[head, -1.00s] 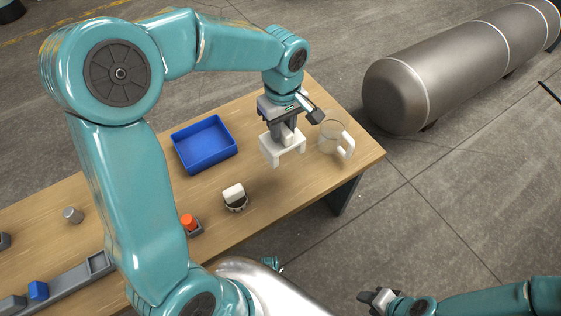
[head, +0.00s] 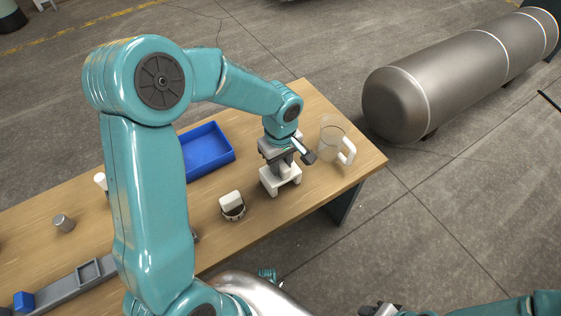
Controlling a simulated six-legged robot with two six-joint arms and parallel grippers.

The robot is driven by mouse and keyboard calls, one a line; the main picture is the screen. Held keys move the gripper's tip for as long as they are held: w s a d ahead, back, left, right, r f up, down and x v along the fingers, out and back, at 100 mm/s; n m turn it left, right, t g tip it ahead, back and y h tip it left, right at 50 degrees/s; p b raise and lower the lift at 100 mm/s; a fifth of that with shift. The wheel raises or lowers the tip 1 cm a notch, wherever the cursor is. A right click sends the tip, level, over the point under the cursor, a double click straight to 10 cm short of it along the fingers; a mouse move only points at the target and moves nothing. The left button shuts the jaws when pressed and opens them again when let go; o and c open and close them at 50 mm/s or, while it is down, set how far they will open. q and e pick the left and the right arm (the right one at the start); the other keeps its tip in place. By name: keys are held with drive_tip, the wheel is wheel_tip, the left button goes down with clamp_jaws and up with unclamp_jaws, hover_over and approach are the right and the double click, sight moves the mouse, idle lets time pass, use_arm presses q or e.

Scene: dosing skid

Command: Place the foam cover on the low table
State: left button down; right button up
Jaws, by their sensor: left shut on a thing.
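The white foam cover (head: 282,183) is a small block with legs pointing down, on the right part of the wooden low table (head: 300,215). My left gripper (head: 281,166) points down from above and is shut on the cover's top. The cover's legs are at or just above the table top; I cannot tell if they touch. The gripper hides part of the cover's top. My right gripper (head: 379,310) is at the bottom edge, off the table and partly cut off, so its jaws are unclear.
A clear jug with a white handle (head: 346,151) stands close right of the cover. A white-topped round piece (head: 232,204) stands to its left, and a blue tray (head: 209,172) behind left. A large tank (head: 440,83) lies beyond.

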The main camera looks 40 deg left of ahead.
use_arm(q)
drive_tip(key=shift+f, duration=0.3)
drive_tip(key=c, duration=0.8)
unclamp_jaws()
drive_tip(key=shift+r, duration=0.1)
drive_tip(key=shift+c, duration=0.2)
drive_tip(key=shift+r, duration=0.25)
wheel_tip(320, 180, up, 12)
drive_tip(key=p, duration=0.3)
drive_tip(key=shift+s+f, duration=0.1)
